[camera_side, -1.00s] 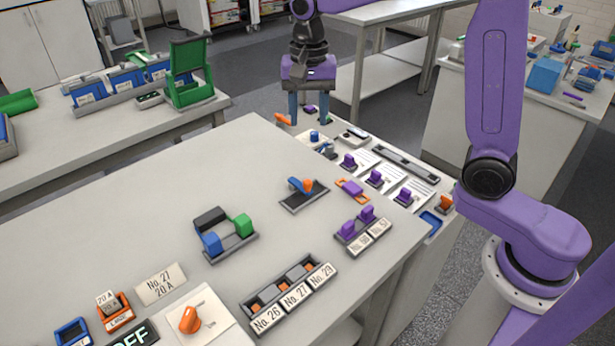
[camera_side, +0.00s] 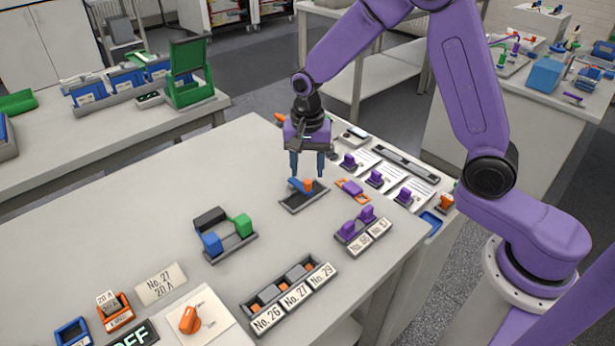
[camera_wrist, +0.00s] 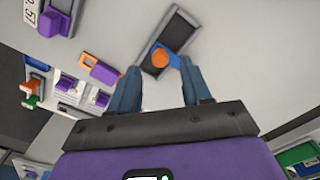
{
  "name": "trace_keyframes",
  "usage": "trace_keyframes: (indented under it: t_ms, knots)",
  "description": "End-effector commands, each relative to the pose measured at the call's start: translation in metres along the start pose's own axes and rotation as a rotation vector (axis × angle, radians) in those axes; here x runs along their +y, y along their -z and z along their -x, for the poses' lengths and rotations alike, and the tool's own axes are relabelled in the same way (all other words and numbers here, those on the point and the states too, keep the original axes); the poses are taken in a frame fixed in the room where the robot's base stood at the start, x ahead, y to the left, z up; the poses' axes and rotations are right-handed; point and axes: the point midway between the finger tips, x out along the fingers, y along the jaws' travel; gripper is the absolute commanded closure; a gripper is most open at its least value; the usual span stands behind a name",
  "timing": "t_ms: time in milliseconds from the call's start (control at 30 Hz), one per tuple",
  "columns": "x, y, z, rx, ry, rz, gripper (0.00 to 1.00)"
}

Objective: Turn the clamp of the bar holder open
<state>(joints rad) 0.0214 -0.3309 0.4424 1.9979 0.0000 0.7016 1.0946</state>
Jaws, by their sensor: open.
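The bar holder appears to be the dark flat tray (camera_side: 291,203) in the middle of the table. On it stand an orange round knob (camera_side: 308,185) and a blue clamp lever (camera_side: 296,184). My gripper (camera_side: 307,174) is open and empty, pointing down just above the knob and lever. Its fingers (camera_wrist: 160,88) appear on either side of them, with no clear contact.
A purple block on an orange frame (camera_side: 352,190) lies close on the right. Purple clips (camera_side: 357,224) stand nearer the front. A holder with blue, green and black blocks (camera_side: 232,245) is at front left. The table left of the tray is clear.

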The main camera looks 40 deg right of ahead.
Motion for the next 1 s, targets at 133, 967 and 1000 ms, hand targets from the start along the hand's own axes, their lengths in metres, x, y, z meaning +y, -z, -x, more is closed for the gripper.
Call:
trace_keyframes:
  t_ms: [133, 967, 1000]
  knots:
    - [0.001, 0.0, -0.022, -0.002, -0.003, -0.001, 0.52]
    - [0.0, 0.0, -0.037, 0.0, 0.0, 0.001, 1.0]
    - [0.0, 0.0, -0.036, 0.0, 0.0, 0.004, 1.0]
